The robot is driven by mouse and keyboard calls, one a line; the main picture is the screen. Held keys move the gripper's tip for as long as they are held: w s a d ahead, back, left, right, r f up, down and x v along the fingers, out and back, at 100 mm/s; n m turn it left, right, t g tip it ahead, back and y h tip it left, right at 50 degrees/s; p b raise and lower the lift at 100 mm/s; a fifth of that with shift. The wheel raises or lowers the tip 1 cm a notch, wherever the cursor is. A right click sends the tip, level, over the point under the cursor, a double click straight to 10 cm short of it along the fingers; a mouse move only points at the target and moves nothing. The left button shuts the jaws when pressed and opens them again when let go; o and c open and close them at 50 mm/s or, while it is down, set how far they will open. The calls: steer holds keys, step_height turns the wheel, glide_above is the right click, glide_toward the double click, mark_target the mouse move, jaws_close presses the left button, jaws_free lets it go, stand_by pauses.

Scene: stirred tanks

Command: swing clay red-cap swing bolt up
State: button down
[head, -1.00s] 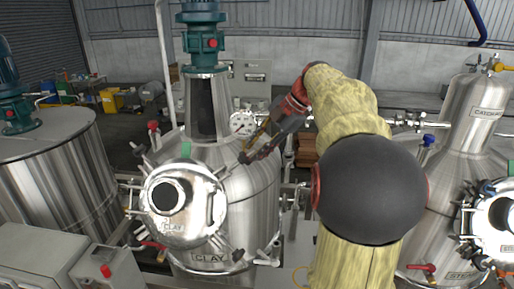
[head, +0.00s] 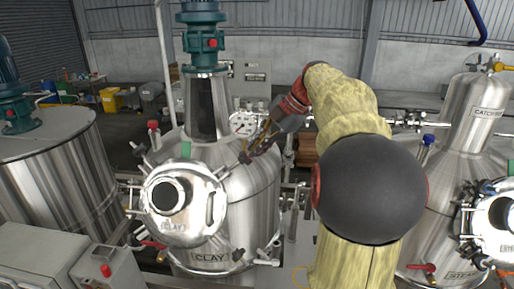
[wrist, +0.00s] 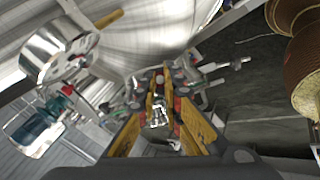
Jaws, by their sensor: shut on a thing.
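The clay tank (head: 245,203) stands left of centre in the head view, with its round manway lid (head: 207,192) shut on its front. Swing bolts stand around the lid's rim, one with a green cap (head: 186,149). My gripper (head: 246,157) reaches down from the right to the lid's upper right. In the wrist view, its yellow-sided fingers (wrist: 160,92) are closed around a small metallic piece (wrist: 159,116). I take this as the red-cap swing bolt; its cap is mostly hidden by the fingers.
A pressure gauge (head: 242,124) and pipework stand just behind my gripper. A green motor (head: 202,45) tops the clay tank. Another steel tank (head: 65,165) stands at left, and a steam-labelled vessel (head: 455,235) at right.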

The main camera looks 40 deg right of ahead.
steer(key=shift+a, duration=0.1)
stand_by(0.3)
steer(key=a+h+b, duration=0.1)
steer(key=b, duration=0.1)
steer(key=s+a+h+b, duration=0.1)
steer(key=b, duration=0.2)
steer(key=a+m+h+b, duration=0.1)
steer(key=b, duration=0.1)
steer(key=shift+s+r+t, duration=0.2)
steer(key=shift+r+t, duration=0.15)
steer(key=shift+t, duration=0.05)
steer(key=m+h+b, duration=0.3)
steer(key=h+b, duration=0.5)
steer(key=b, duration=0.1)
glide_toward(247, 157)
step_height(247, 157, down, 3)
steer(key=w+a, duration=0.2)
steer(key=w+a+f+m+g+h+b, duration=0.1)
steer(key=a+f+m+g+h, duration=0.1)
steer(key=a+h, duration=0.3)
steer(key=shift+w+a+f+m+b, duration=0.2)
steer(key=shift+a+f+m+b, duration=0.25)
steer(key=shift+a, duration=0.15)
steer(key=shift+f, duration=0.15)
steer(key=c, duration=2.2)
jaws_free()
steer(key=shift+w+a, duration=0.1)
steer(key=shift+a, duration=0.05)
steer(key=shift+o, duration=1.4)
